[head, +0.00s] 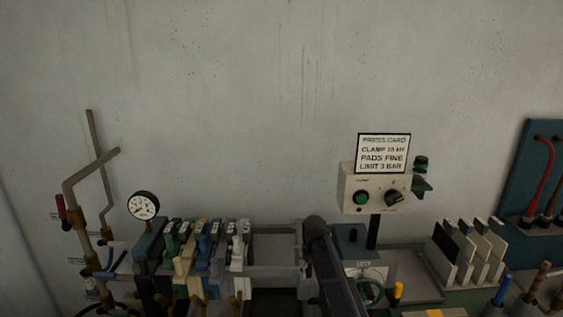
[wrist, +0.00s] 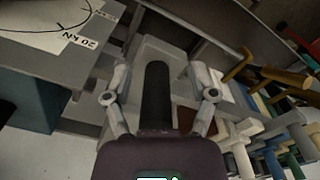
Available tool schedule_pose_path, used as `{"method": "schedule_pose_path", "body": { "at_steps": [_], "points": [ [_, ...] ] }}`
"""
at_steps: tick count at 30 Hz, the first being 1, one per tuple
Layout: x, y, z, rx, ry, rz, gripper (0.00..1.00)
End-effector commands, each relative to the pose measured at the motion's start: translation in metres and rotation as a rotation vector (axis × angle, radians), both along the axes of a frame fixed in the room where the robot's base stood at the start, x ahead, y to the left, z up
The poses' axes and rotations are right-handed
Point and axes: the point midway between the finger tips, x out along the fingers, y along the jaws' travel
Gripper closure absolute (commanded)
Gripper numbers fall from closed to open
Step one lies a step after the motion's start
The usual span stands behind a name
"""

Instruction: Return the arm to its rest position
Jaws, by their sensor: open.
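My gripper (wrist: 158,72) shows in the wrist view with its two pale fingers spread apart. A dark cylinder (wrist: 156,95) lies in line with the space between them; I cannot tell whether it touches either finger. Beyond the fingers is a grey block-like surface (wrist: 155,48). In the head view the gripper cannot be made out. A dark, round-ended bar rises at the lower middle there, in front of the bench, and hides part of it.
A control box (head: 374,190) with a sign (head: 383,153) stands right of centre. Several coloured valve blocks (head: 205,245) and a gauge (head: 143,205) are at left, beside pipes (head: 88,180). Upright plates (head: 468,252) stand at right. The wall area above is clear.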

Motion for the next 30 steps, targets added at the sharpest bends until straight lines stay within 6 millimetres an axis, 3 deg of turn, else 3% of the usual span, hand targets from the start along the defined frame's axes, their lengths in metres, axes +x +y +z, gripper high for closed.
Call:
{"method": "schedule_pose_path", "body": {
  "at_steps": [12, 18, 24, 30],
  "points": [
    [-0.127, -0.040, 0.000, 0.009, -0.037, -0.310, 0.27],
    [-0.172, -0.052, 0.000, 0.015, -0.051, -0.437, 0.27],
    [-0.208, -0.061, -0.001, 0.021, -0.063, -0.538, 0.27],
    [-0.207, -0.060, -0.028, 0.016, -0.047, -0.531, 0.27]
  ]
}}
